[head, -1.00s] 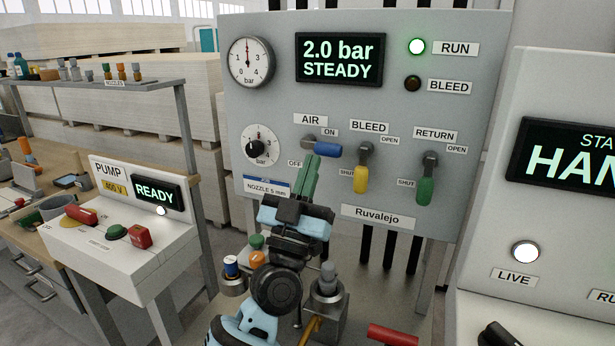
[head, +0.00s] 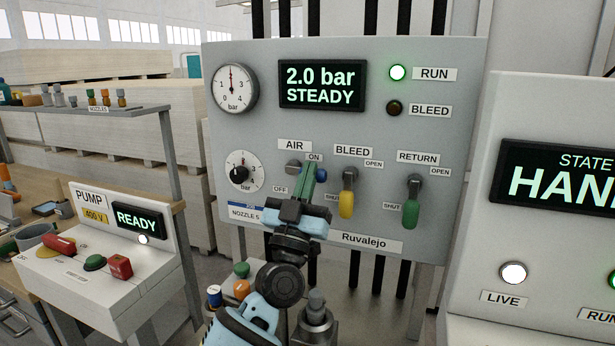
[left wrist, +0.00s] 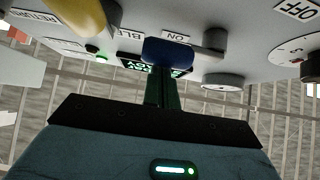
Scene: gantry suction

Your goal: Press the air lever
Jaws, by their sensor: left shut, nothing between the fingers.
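The air lever has a blue handle (head: 322,174) and stands under the AIR and ON labels on the grey panel (head: 265,130). The handle reaches right from its pivot, partly hidden behind my fingers in the head view. In the left wrist view the blue handle (left wrist: 168,52) is right at my fingertips. My left gripper (head: 308,168) is shut with nothing held, its green fingers pointing up at the panel. It also shows in the left wrist view (left wrist: 164,80). I cannot tell whether the fingertips touch the handle. My right gripper is not in view.
The yellow bleed lever (head: 347,203) hangs close to the right, with the green return lever (head: 411,212) beyond it. The display (head: 322,86) reads 2.0 bar STEADY and the RUN lamp (head: 398,73) is lit. A pump box (head: 95,265) stands at left.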

